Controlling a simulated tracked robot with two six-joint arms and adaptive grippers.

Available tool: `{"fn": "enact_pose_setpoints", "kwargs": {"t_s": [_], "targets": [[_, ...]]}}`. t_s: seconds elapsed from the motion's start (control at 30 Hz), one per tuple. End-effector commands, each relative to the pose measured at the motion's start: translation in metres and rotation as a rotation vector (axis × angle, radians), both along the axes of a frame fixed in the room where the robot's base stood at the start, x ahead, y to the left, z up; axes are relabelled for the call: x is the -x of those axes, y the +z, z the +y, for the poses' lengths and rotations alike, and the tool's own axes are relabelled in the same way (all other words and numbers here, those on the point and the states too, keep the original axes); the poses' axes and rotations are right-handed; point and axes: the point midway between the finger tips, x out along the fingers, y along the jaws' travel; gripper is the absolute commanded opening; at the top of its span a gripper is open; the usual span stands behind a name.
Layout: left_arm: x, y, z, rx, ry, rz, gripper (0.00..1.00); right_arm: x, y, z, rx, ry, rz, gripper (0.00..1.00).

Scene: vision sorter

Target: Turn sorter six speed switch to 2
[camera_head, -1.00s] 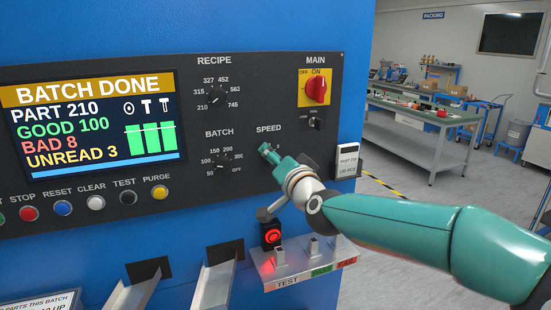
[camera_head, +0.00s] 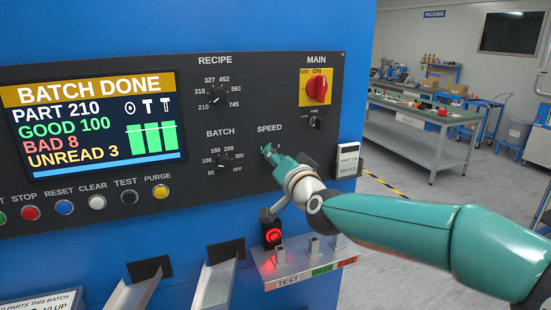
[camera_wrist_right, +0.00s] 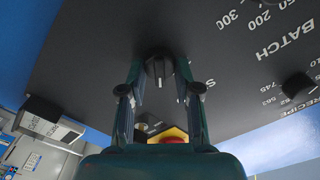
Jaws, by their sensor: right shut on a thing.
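The speed switch (camera_wrist_right: 159,68) is a small black knob with a pale pointer mark on the dark control panel (camera_head: 90,210). In the right wrist view it sits between the fingertips of my right gripper (camera_wrist_right: 158,75). The gripper is shut on it from both sides. In the head view my right gripper (camera_head: 272,155) is at the panel just below the word SPEED and hides the knob and most of its scale. I cannot read which number the pointer faces. My left gripper is not in view.
The batch knob (camera_head: 222,159) and recipe knob (camera_head: 217,97) are left of my gripper. The red main switch (camera_head: 317,89) is above right.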

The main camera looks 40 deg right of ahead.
Motion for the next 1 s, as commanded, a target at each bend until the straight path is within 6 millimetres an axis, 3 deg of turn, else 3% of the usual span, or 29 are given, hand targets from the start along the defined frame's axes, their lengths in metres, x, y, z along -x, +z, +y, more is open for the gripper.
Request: {"fn": "enact_pose_setpoints", "kwargs": {"t_s": [0.7,1.0], "targets": [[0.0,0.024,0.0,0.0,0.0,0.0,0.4,-0.001,0.001,0.003,0.527,0.001,0.132,0.0],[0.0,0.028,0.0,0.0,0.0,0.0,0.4,-0.002,0.001,0.005,0.663,0.002,0.164,0.0]]}}
